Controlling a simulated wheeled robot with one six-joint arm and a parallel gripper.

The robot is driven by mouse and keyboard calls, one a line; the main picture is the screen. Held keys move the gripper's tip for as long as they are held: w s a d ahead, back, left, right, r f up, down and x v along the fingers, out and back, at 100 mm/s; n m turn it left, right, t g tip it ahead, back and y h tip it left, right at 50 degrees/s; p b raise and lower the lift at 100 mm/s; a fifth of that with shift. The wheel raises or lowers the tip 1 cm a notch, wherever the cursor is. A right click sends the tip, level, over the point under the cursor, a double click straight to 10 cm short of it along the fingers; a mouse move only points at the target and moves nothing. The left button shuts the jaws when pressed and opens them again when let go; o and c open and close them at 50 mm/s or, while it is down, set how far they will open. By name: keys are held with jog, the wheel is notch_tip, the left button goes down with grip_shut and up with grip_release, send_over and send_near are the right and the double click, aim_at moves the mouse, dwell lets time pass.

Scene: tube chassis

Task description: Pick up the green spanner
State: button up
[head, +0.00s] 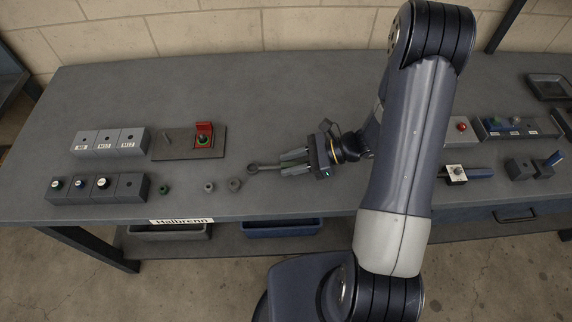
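My gripper (282,164) is low over the middle of the bench, its fingers pointing left. A grey spanner-like tool (263,167) with a ring end lies at the fingertips, its shank running toward the fingers. Its other end is hidden by the gripper. It looks grey, not green, at this size. A gap seems to show between the fingers, but I cannot tell whether they grip the shank. No clearly green spanner shows. A small green part (495,122) sits on the tray (488,133) at the right.
Small round parts (235,184) and a green nut (163,189) lie left of my gripper. Block rows (115,141) and a plate with a red-framed switch (176,147) stand farther left. My arm hides some bench. The back left is clear.

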grip_shut()
jog(key=shift+r, duration=0.1)
